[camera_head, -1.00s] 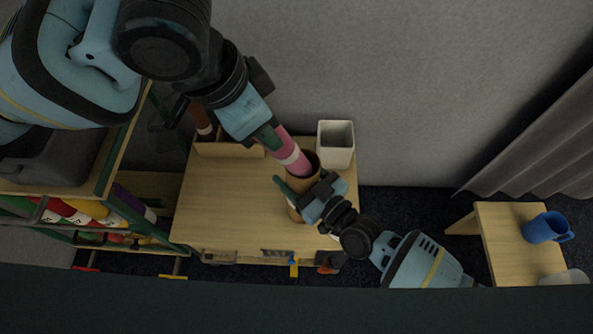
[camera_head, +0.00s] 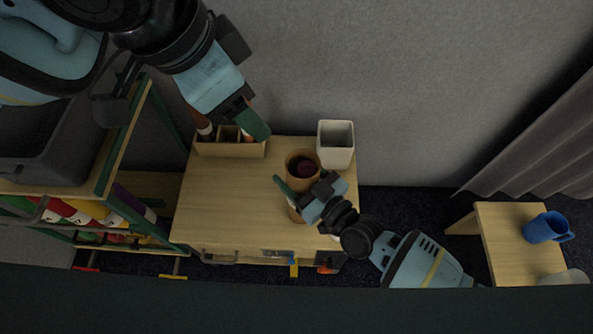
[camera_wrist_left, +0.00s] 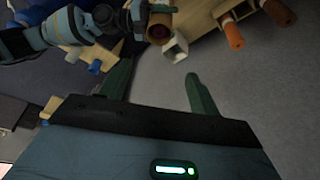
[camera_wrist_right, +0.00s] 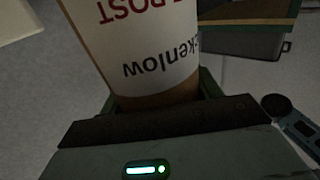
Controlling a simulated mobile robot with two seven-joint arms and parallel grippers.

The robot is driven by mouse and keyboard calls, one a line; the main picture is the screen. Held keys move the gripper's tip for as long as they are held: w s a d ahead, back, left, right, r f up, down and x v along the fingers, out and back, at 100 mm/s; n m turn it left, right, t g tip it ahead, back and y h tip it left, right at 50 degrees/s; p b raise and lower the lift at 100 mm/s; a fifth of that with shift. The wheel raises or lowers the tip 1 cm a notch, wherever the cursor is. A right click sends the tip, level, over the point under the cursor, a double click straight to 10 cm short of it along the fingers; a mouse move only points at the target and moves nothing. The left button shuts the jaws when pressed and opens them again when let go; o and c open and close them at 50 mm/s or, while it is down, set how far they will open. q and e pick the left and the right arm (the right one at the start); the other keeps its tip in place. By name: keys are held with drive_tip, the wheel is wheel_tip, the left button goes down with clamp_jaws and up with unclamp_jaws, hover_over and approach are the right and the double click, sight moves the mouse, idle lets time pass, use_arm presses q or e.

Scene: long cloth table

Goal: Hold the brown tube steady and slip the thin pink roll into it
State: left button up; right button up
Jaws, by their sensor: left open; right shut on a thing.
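The brown tube (camera_head: 292,165) stands upright on the wooden table, its open mouth facing up. In the right wrist view the tube (camera_wrist_right: 150,55) shows a white printed label. My right gripper (camera_head: 303,192) is shut around the tube's side. The pink roll (camera_head: 306,169) is inside the tube; only its dark reddish end shows in the mouth, and the rest is hidden. My left gripper (camera_head: 245,112) is open and empty, up and left of the tube, apart from it. In the left wrist view its fingers (camera_wrist_left: 158,85) are spread with nothing between them.
A white square bin (camera_head: 336,150) stands right behind the tube. A wooden box (camera_head: 230,150) with rolls stands at the table's back left. A shelf rack with coloured rolls is at left. A blue mug (camera_head: 545,228) sits on a small table at right. The table's left half is clear.

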use_arm(q)
drive_tip(key=shift+v, duration=2.7)
use_arm(e)
drive_tip(key=o, duration=1.1)
drive_tip(key=v, duration=1.2)
